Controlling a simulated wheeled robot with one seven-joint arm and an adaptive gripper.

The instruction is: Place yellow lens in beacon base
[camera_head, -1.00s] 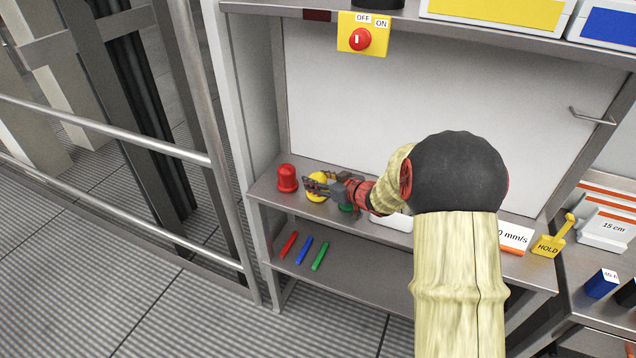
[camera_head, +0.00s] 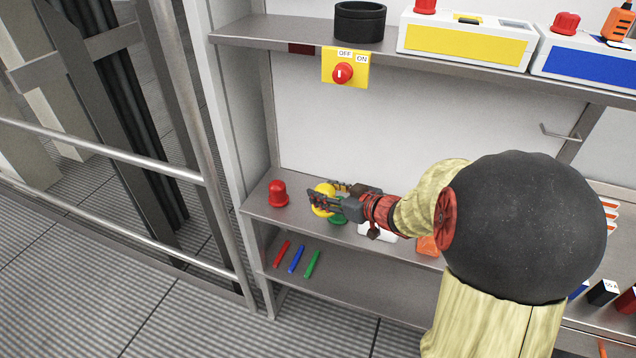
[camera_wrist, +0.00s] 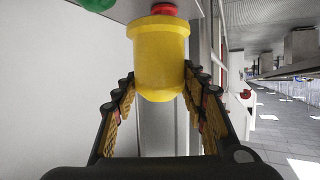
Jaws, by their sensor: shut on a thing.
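The yellow lens (camera_head: 322,197) is a domed cup with a wider rim. It is at the middle shelf, between the red and green lenses; I cannot tell whether it touches the shelf. My gripper (camera_head: 326,199) reaches in from the right and is shut on it, partly hiding it. In the wrist view the yellow lens (camera_wrist: 158,58) sits between the two fingers of my gripper (camera_wrist: 158,95), dome toward the palm. A black round open-topped cup (camera_head: 359,24), which looks like the beacon base, stands on the upper shelf.
A red lens (camera_head: 278,194) stands left of the yellow one, a green lens (camera_head: 338,217) close at its right. A yellow switch box (camera_head: 345,68) hangs under the upper shelf. Yellow-fronted (camera_head: 464,44) and blue-fronted (camera_head: 590,66) boxes stand right of the black cup. Colored sticks (camera_head: 297,258) lie on the lower shelf.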

